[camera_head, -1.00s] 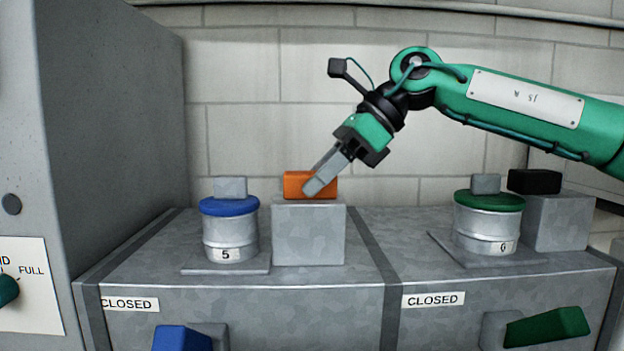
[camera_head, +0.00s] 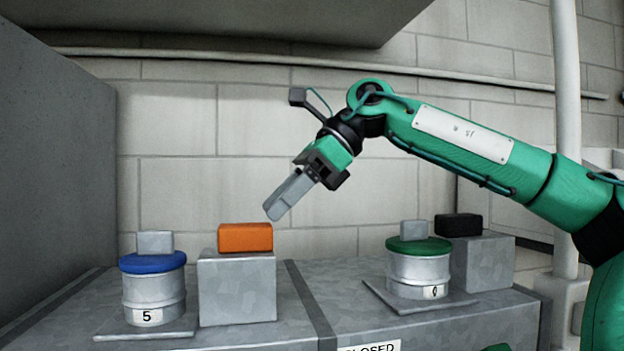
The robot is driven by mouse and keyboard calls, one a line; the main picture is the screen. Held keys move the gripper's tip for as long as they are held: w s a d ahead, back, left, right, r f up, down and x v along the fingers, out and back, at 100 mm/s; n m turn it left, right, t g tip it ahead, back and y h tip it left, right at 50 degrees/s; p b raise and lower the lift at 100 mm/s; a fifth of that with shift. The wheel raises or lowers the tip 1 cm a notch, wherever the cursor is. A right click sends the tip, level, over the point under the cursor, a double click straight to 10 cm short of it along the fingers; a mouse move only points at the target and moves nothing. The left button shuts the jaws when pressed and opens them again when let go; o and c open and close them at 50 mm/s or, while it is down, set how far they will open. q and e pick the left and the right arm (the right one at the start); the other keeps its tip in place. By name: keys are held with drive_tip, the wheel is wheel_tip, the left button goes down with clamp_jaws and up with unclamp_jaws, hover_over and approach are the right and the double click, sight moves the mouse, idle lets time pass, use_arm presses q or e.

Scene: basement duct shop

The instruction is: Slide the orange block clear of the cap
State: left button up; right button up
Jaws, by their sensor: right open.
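The orange block (camera_head: 245,238) lies on top of a grey metal box (camera_head: 238,289). To its left, the blue cap (camera_head: 152,262) with a grey knob sits on the cylinder labelled 5 (camera_head: 155,298). A narrow gap shows between the block and the blue cap. My right gripper (camera_head: 275,210) is open and empty, above and slightly right of the block, pointing down-left. It appears apart from the block. My left gripper is out of view.
A green cap (camera_head: 420,246) sits on another cylinder at right, beside a grey box (camera_head: 485,262) carrying a black block (camera_head: 458,225). A tall grey cabinet (camera_head: 60,170) stands at left. A pale vertical pipe (camera_head: 565,120) rises behind my right arm.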

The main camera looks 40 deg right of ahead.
drive_tip(key=b+v, duration=0.1)
drive_tip(key=v, duration=0.7)
idle(0.5)
